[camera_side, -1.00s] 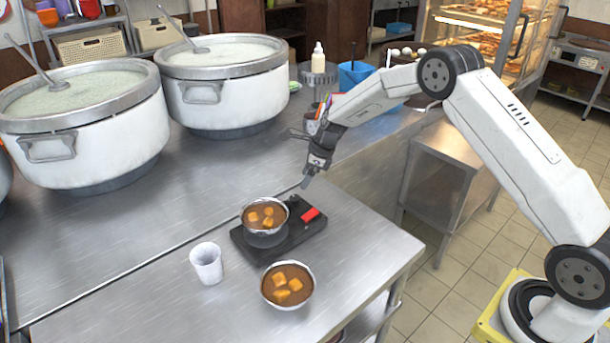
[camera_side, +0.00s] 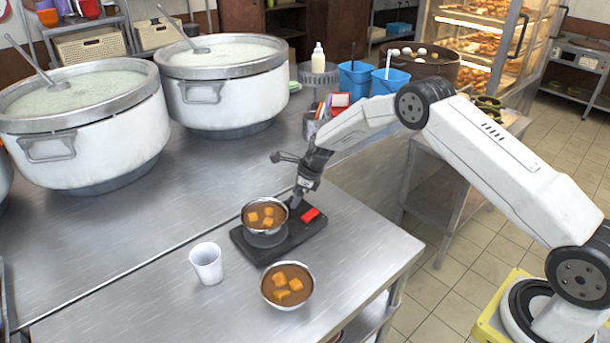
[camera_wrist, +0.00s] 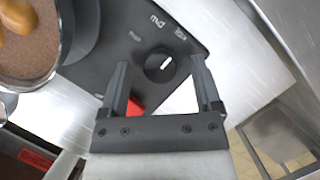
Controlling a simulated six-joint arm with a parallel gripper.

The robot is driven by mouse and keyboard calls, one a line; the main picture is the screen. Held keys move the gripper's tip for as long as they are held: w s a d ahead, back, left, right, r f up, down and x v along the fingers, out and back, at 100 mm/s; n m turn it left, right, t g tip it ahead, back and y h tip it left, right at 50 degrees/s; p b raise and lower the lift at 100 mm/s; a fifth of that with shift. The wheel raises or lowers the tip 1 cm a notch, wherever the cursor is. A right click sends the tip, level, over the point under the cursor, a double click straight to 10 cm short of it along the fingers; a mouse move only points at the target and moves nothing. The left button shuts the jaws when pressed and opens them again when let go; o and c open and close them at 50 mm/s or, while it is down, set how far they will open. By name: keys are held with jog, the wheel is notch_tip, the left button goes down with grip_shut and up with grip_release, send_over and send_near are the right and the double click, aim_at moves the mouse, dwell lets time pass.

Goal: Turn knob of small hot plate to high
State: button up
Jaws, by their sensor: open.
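The small hot plate (camera_side: 309,231) is a flat black unit on the steel table, with a bowl of brown soup and orange cubes (camera_side: 265,214) on its left part. Its round black knob (camera_wrist: 160,67) has a white pointer mark and shows in the wrist view between my fingertips, slightly beyond them. White printing lies beside the knob. A red block (camera_side: 310,214) is on the plate's right part and shows partly behind a finger in the wrist view (camera_wrist: 135,107). My gripper (camera_side: 295,201) is open and empty, pointing down just above the plate. In the side view it hides the knob.
A second soup bowl (camera_side: 288,285) and a white cup (camera_side: 206,263) stand on the table in front of the plate. Large stockpots (camera_side: 222,98) stand at the back left. A pen holder (camera_side: 312,124) and blue containers (camera_side: 354,80) stand behind my arm.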

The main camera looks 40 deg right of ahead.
jog(key=shift+f, duration=0.15)
grip_shut()
jog(key=shift+n, duration=0.4)
jog(key=n+g, duration=0.1)
jog(key=n, duration=0.1)
jog(key=n+g+y, duration=0.1)
jog(key=n, duration=0.2)
jog(key=shift+w, duration=0.15)
jog(key=n+g, duration=0.2)
jog(key=n, duration=0.3)
jog(key=shift+w, duration=0.1)
jog(key=shift+n, duration=0.7)
